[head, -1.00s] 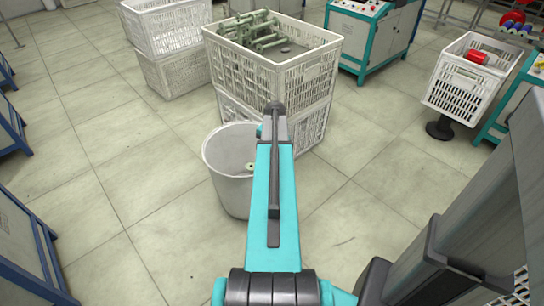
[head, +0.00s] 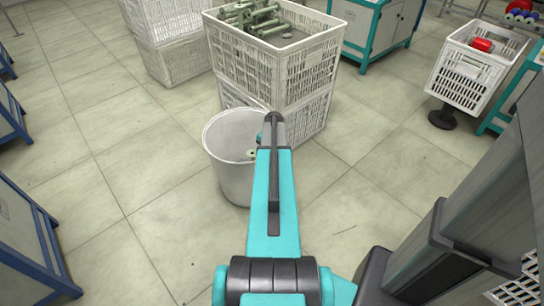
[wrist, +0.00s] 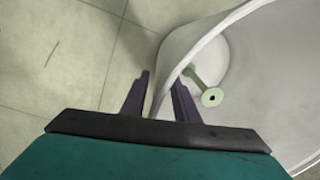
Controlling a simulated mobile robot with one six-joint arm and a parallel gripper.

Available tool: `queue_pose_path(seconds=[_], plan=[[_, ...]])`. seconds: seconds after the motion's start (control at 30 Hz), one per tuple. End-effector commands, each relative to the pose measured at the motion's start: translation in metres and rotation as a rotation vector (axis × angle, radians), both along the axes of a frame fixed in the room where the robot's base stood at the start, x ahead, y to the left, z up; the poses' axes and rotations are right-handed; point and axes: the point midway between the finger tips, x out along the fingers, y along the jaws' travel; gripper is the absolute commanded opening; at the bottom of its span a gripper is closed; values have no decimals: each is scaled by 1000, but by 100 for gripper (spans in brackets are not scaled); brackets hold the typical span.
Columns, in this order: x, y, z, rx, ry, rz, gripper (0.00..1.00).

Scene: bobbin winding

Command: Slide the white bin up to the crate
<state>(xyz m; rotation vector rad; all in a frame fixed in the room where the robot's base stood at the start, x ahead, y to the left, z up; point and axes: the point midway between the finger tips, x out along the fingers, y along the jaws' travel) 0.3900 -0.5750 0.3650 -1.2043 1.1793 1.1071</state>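The white bin (head: 228,180) is a round, tapered tub standing upright on the floor in front of the stacked crates, close to their near side. My arm hides its right side and any gap to the crate. The upper white crate (head: 297,78) holds several green bobbins. In the wrist view, the bin (wrist: 285,60) fills the right side, with a pale green bobbin (wrist: 211,97) inside. My gripper (wrist: 162,80) straddles the bin's rim, one finger outside and one inside. The fingers stand apart and look open. In the head view my arm hides the gripper.
Another crate stack (head: 168,40) stands behind on the left. A blue-framed table (head: 30,240) is at the lower left. A teal cabinet (head: 372,30) stands at the back. A crate with a red item (head: 468,75) rests on a stand at right. The floor left of the bin is clear.

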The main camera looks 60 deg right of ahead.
Motion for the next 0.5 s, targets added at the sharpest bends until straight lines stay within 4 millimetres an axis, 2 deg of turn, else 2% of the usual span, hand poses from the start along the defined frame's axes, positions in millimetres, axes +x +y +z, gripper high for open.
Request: queue_pose_path(seconds=[0.2,0.5], plan=[[1,0,-17,1,0,0,27],[1,0,-20,0,0,0,27]])
